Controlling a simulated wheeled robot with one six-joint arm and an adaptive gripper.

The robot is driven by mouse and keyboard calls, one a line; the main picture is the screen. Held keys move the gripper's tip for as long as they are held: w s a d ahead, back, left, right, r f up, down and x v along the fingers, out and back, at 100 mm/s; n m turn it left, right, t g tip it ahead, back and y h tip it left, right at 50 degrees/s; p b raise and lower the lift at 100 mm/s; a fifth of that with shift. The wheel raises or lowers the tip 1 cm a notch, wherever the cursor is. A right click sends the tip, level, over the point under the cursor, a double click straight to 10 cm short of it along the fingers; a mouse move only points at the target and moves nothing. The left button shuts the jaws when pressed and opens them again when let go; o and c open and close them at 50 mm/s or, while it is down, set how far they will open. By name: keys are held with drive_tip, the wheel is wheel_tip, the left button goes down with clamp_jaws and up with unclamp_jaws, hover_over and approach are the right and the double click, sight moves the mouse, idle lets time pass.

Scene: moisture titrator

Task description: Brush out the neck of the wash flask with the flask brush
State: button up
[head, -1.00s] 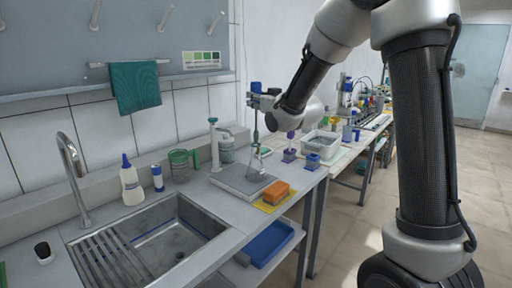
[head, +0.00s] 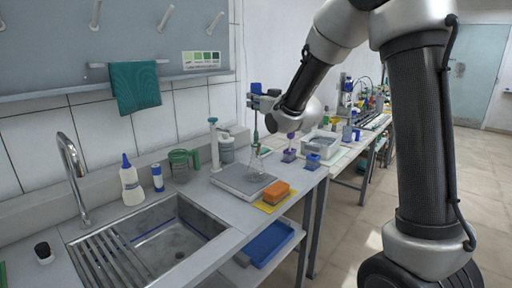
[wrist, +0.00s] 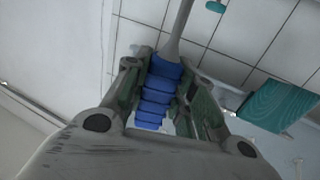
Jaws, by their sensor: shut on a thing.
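The flask stands upright on a flat grey plate (head: 232,182) on the bench.
An orange sponge (head: 277,190) on a yellow cloth lies right of the flask. A green-topped stand (head: 213,140) and a pale jar (head: 227,152) stand behind left. A sink (head: 165,245), tap, white bottle (head: 131,182) and green beaker (head: 182,162) are left. Small purple and blue holders (head: 312,160) stand right.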

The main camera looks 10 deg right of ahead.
drive_tip(key=shift+f, duration=0.9)
idle(0.4)
